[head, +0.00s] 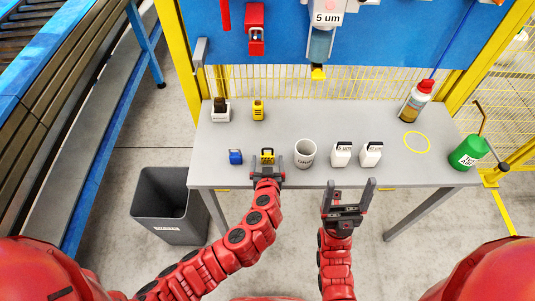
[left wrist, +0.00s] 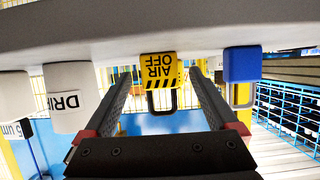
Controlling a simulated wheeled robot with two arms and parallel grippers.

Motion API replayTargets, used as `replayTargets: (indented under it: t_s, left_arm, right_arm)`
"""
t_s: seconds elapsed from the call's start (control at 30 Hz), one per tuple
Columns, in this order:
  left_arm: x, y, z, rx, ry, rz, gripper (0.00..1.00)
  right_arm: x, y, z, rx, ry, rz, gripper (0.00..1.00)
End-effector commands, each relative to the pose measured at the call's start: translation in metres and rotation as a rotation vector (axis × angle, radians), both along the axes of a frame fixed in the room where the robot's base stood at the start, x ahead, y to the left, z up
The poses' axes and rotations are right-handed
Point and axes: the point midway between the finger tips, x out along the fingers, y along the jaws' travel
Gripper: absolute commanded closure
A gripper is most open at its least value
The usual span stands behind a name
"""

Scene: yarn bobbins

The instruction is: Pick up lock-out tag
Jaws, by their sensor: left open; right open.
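The yellow lock-out tag (left wrist: 159,68), marked AIR OFF with black stripes and a dark shackle, shows upside down in the left wrist view. In the head view the tag (head: 267,154) is at the table's front edge. My left gripper (head: 267,162) is open, with its fingers on either side of the tag; in the left wrist view I see a gap between each finger and the tag. My right gripper (head: 350,186) is open and empty in front of the table edge, below the white bottles.
A blue padlock (head: 235,157) stands left of the tag and a white mug (head: 305,153) right of it. Two white bottles (head: 341,154) are further right. A yellow item (head: 258,110) stands behind. A grey bin (head: 170,205) is on the floor. The grey table (head: 215,178) has free room behind the front row.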

Motion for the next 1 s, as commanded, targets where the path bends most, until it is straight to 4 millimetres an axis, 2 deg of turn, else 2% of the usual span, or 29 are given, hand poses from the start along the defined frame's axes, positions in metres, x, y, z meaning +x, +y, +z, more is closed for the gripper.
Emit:
replayTargets:
  t_s: [0.2,0.5,1.0]
  left_arm:
    - [0.016,0.001,-0.006,0.002,0.000,0.001,0.07]
    - [0.018,0.000,-0.008,0.000,0.000,-0.001,0.07]
    - [0.018,0.000,-0.007,0.000,-0.001,-0.001,0.97]
  right_arm:
    - [0.000,0.000,0.008,0.000,0.000,0.000,0.18]
    - [0.000,0.000,0.008,0.000,0.000,0.000,0.18]
    - [0.000,0.000,0.008,0.000,0.000,0.000,0.18]
